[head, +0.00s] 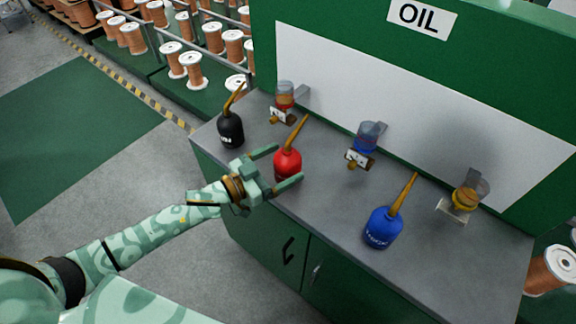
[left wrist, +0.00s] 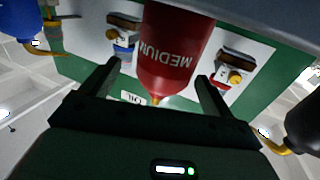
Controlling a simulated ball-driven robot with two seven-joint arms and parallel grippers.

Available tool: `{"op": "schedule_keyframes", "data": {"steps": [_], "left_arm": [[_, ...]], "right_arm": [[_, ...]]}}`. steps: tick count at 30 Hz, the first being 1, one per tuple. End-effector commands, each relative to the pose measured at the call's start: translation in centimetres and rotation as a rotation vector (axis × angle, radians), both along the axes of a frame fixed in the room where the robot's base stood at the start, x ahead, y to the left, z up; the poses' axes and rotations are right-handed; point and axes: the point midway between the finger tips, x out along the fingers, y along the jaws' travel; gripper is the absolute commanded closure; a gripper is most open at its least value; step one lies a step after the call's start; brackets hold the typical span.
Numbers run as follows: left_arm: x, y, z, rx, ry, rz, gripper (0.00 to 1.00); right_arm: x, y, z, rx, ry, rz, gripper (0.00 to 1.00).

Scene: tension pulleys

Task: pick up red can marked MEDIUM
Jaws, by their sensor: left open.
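The red can (head: 288,165) with a long yellow spout stands upright on the grey counter near its front edge. My left gripper (head: 289,166) is open, with one finger on each side of the can. In the left wrist view the red can (left wrist: 175,50) appears upside down, and the word MEDIUM is readable on it. There it lies between the two open fingers (left wrist: 155,80). I cannot tell whether either finger touches it. My right gripper is not in view.
A black can (head: 230,130) stands left of the red can, and a blue can (head: 382,228) stands to the right. Wall dispensers with red (head: 285,97), blue (head: 367,137) and amber (head: 467,196) liquid line the back of the counter (head: 330,205). An OIL sign (head: 422,18) hangs above.

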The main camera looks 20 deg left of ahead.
Motion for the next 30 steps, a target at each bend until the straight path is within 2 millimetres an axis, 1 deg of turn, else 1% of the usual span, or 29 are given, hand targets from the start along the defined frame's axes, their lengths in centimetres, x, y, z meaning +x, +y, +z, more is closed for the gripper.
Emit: {"op": "schedule_keyframes", "data": {"steps": [3,6,9,15,16,17,18,20,21,22,30], "left_arm": [[2.0,-1.0,-0.1,0.001,-0.004,0.000,0.13],[3.1,-1.9,-0.1,0.000,-0.002,0.000,0.13],[3.6,-2.3,0.0,-0.001,-0.002,0.000,0.13],[3.7,-2.4,0.1,-0.001,-0.001,0.000,0.13],[3.7,-2.4,0.1,-0.001,-0.001,0.000,0.18],[3.6,-2.4,0.1,-0.001,-0.001,0.000,0.27],[3.6,-2.4,0.1,0.000,-0.001,0.000,0.38],[3.6,-2.3,0.1,0.000,-0.001,0.000,0.54],[3.6,-2.3,0.1,0.000,-0.001,0.000,0.66],[3.6,-2.3,0.1,0.000,-0.001,0.000,0.73],[3.7,-2.3,0.3,-0.001,-0.003,0.000,0.73]], "right_arm": [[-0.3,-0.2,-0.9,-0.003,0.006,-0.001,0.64],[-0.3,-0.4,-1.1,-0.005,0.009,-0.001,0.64],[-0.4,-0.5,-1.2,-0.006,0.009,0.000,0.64],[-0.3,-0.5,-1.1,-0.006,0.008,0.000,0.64],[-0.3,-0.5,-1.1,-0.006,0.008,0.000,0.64],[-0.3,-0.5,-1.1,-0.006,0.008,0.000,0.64],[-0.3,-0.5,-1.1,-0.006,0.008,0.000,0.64],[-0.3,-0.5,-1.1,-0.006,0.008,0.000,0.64],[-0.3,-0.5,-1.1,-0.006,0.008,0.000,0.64],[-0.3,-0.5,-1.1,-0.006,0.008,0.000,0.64],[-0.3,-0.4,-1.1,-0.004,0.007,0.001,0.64]]}}
